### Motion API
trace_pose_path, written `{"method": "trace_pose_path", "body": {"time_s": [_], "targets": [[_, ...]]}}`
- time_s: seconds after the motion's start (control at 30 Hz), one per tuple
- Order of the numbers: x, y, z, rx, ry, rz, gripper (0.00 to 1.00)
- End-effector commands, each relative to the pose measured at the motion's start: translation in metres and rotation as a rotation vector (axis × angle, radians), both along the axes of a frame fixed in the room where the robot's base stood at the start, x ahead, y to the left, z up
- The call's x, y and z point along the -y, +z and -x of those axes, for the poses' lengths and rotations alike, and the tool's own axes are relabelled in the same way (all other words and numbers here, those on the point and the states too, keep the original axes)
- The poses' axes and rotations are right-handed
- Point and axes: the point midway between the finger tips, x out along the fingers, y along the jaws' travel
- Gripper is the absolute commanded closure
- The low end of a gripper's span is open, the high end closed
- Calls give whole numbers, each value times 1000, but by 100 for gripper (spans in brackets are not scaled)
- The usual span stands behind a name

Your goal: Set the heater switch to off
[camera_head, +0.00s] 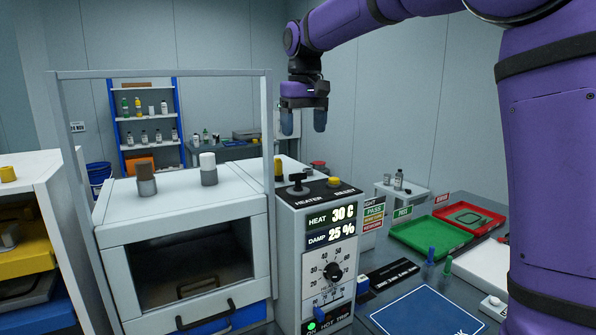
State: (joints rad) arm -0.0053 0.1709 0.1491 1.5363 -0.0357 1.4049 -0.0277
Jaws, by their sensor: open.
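The heater switch (298,184) is a black lever knob on the dark top plate of a white control box, above the label "HEATER". The control box (289,270) has a display reading HEAT 30 C and DAMP 25 %. A green lamp (311,327) is lit low on its front. My gripper (304,122) points down above and slightly right of the switch in the picture, apart from it. It is open with nothing between its fingers. I cannot tell which setting the switch is in.
A yellow reset button (334,183) sits beside the switch. A white chamber (185,235) under a frame (268,130) stands to the left. Green (432,236) and red (468,217) trays and a blue mat (425,313) lie to the right.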

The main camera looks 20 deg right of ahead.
Motion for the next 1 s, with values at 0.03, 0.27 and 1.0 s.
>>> {"method": "trace_pose_path", "body": {"time_s": [0.03, 0.27, 1.0], "targets": [[-2, -3, -9, -11, 4, -2, 23], [-5, -8, -25, -33, 11, -5, 23], [-5, -108, -25, -35, 12, -4, 23]]}}
